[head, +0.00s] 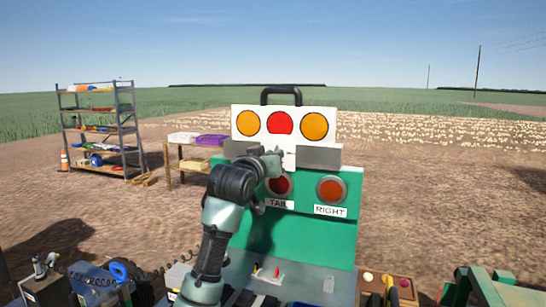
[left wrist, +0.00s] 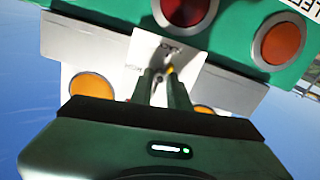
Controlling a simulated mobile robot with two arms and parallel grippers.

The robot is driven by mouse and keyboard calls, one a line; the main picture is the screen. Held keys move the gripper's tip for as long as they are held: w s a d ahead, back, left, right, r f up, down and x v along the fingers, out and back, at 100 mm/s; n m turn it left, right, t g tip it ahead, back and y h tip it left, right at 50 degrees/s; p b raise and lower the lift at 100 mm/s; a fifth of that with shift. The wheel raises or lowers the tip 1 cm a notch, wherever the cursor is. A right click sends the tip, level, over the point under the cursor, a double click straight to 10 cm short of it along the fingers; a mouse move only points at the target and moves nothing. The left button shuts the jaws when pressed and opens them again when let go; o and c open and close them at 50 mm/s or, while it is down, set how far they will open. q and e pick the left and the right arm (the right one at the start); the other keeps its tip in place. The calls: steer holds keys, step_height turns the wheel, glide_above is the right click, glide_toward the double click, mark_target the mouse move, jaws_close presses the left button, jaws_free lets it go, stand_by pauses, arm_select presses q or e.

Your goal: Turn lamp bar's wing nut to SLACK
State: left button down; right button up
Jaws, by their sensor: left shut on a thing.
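The lamp bar (head: 240,112) is a white board with two amber lamps, a red lamp between them and a black handle on top. It sits above the green panel (head: 300,243), between grey blocks (head: 320,157). My left gripper (head: 279,157) reaches the white plate (left wrist: 148,48) at the lamp bar's lower middle. In the left wrist view its fingers (left wrist: 163,75) are shut on the wing nut, which they mostly hide. A small yellow mark (left wrist: 171,70) shows beside the fingertips. Lettering on the plate is too small to read. My right gripper is not in view.
The panel carries red lamps with labels TAIL (head: 279,204) and RIGHT (head: 330,211). Below is a grey bench (head: 330,284) with small items and a wooden tray (head: 388,290). A metal shelf (head: 98,130) and a table (head: 196,160) stand farther back left.

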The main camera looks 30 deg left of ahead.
arm_select(q)
steer(key=shift+n, duration=1.3)
steer(key=c, duration=1.3)
jaws_free()
steer(key=shift+c, duration=0.2)
steer(key=b+v, duration=0.3)
steer(key=v, duration=0.4)
steer(key=shift+s+d, duration=0.15)
steer(key=shift+s, duration=0.25)
steer(key=shift+f, duration=0.1)
